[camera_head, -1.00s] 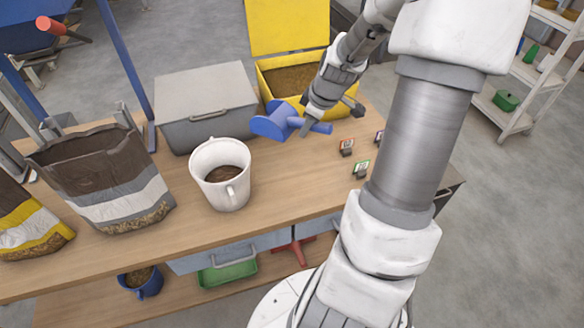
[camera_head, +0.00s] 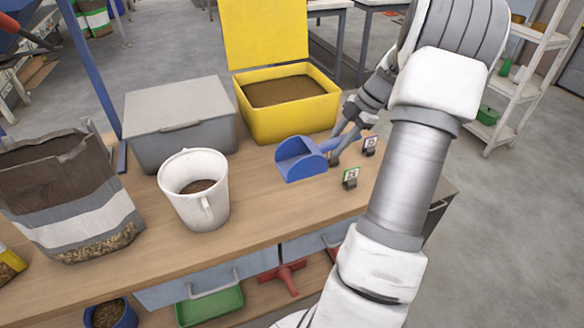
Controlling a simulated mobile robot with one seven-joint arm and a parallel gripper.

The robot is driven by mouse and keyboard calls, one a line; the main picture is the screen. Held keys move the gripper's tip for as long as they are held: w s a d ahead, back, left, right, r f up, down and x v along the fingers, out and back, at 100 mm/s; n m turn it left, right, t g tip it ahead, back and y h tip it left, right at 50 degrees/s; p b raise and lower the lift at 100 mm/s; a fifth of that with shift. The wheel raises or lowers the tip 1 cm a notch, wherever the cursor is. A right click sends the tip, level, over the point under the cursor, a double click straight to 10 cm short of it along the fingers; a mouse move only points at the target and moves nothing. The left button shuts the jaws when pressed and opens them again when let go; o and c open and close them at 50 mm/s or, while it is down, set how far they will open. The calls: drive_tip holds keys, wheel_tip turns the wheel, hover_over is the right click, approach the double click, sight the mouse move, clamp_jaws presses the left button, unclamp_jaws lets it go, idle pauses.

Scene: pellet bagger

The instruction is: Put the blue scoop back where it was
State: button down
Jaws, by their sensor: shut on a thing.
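The blue scoop (camera_head: 300,160) is over the right part of the wooden bench, just in front of the yellow bin. Its bowl points left and its handle points right. My gripper (camera_head: 338,150) is shut on the scoop's handle. The scoop is at or just above the bench top; I cannot tell whether it touches.
The open yellow bin (camera_head: 290,122) holds brown pellets. A lidded grey bin (camera_head: 180,130), a white bucket (camera_head: 203,212) and a pellet bag (camera_head: 75,205) stand to the left. Small tags, one a green-edged tag (camera_head: 351,178), stand close right of the scoop.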

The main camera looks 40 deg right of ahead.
drive_tip(key=w+f, duration=0.2)
drive_tip(key=w, duration=0.1)
drive_tip(key=w+a+f, duration=0.1)
drive_tip(key=w+f, duration=0.1)
drive_tip(key=w, duration=0.1)
drive_tip(key=w+f, duration=0.2)
drive_tip(key=w, duration=0.1)
drive_tip(key=shift+w+a+b, duration=0.15)
drive_tip(key=shift+w+b, duration=0.2)
drive_tip(key=shift+w, duration=0.05)
drive_tip(key=shift+f, duration=1.9)
drive_tip(key=shift+b, duration=0.3)
drive_tip(key=c, duration=0.6)
unclamp_jaws()
drive_tip(key=p+v, duration=0.1)
drive_tip(key=v, duration=1.1)
drive_tip(key=shift+s+p, duration=0.1)
drive_tip(key=shift+p, duration=0.25)
